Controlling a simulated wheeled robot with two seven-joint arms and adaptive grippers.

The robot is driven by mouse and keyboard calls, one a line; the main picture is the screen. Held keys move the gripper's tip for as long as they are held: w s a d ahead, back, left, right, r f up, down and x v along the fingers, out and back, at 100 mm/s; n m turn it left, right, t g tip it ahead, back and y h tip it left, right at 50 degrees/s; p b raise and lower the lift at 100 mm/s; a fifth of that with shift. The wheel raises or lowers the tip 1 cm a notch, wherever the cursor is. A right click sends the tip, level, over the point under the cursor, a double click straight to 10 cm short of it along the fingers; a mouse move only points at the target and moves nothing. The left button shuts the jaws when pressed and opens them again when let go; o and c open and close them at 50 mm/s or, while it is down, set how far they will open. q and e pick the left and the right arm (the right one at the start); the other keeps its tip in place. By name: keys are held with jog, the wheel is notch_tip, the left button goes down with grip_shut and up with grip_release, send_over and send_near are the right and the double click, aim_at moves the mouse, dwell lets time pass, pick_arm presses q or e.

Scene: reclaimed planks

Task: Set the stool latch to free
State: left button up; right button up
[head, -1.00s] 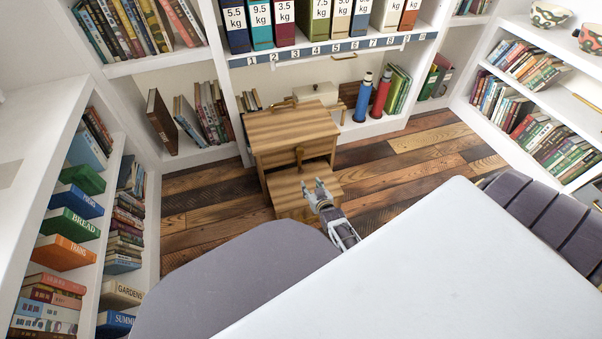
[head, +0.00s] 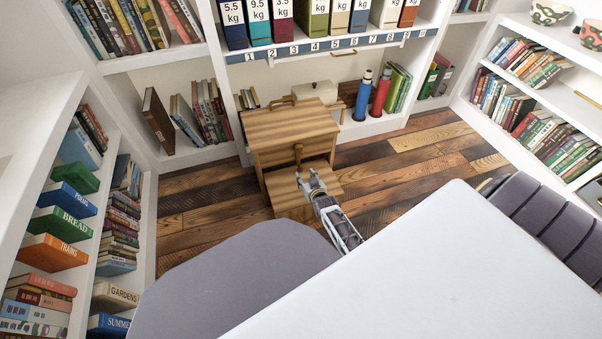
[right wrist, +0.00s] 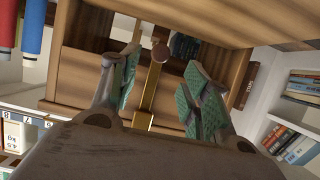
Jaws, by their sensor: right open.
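The wooden step stool (head: 292,128) stands on the plank floor against the shelves, with a lower step (head: 290,197) in front. Its latch lever (head: 298,154) is on the front face below the top. In the right wrist view the latch is a brass bar (right wrist: 149,95) with a round brown knob (right wrist: 160,52) at its end. My right gripper (head: 310,181) is open just in front of the stool, above the lower step. In the right wrist view its fingers (right wrist: 163,62) stand on either side of the lever, with gaps visible. Whether they touch it I cannot tell. My left gripper is not in view.
A white table top (head: 440,265) and a grey rounded seat (head: 235,280) lie close to my right arm. A blue bottle (head: 363,96) and a red bottle (head: 381,92) stand right of the stool. Bookshelves enclose the sides. Plank floor (head: 400,175) is free right of the stool.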

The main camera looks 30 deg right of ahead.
aim_at(301, 170)
jog(key=shift+b+x, duration=0.9)
jog(key=shift+x, duration=0.9)
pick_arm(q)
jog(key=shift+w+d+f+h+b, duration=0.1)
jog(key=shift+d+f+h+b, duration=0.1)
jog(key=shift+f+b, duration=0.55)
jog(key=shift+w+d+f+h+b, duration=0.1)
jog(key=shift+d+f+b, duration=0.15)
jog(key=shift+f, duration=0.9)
pick_arm(e)
jog(key=shift+x, duration=1.85)
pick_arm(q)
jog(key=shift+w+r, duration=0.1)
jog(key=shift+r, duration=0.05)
pick_arm(e)
jog(key=shift+c, duration=0.3)
jog(key=shift+c, duration=1.2)
jog(key=c, duration=0.7)
grip_shut()
